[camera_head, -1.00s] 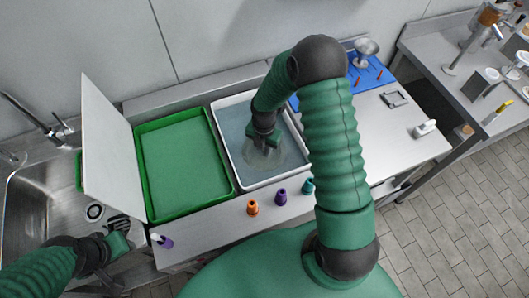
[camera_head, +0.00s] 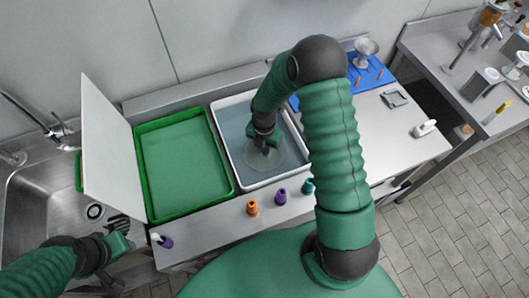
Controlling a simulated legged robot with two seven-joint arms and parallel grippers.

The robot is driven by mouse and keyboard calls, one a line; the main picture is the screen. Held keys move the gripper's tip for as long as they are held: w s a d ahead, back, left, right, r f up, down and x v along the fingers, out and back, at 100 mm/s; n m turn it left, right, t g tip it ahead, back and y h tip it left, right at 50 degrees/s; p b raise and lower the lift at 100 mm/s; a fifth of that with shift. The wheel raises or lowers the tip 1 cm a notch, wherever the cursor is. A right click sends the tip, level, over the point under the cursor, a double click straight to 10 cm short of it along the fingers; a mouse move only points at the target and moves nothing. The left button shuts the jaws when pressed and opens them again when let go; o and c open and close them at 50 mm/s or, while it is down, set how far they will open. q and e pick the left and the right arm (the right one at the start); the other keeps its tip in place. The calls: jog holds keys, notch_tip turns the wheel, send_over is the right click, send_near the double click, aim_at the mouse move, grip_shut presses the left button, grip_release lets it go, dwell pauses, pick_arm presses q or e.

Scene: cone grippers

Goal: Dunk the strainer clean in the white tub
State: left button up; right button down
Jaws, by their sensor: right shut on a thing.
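The white tub (camera_head: 234,160) stands on the counter, filled with greyish water. My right gripper (camera_head: 264,148) points down into the tub, low over the water. It is shut on the strainer (camera_head: 277,157), a pale round shape at or under the water around the gripper's tip. The strainer's handle is hidden by the gripper, and its depth in the water is hard to tell. My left gripper (camera_head: 121,232) is at the lower left, over the sink's right edge, away from the tub. Its dark fingers appear spread and empty.
A green tray (camera_head: 141,180) sits left of the tub, beside an upright white board (camera_head: 108,145). Orange (camera_head: 252,207), purple (camera_head: 281,196) and teal (camera_head: 307,186) small bottles stand along the front edge.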

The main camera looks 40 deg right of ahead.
notch_tip(320, 180, up, 12)
jog(key=p, duration=1.2)
jog(key=shift+r, duration=0.2)
dwell(0.7)
notch_tip(320, 180, up, 4)
jog(key=p, duration=0.4)
send_over(264, 149)
jog(key=shift+w+d, duration=0.1)
dwell(0.4)
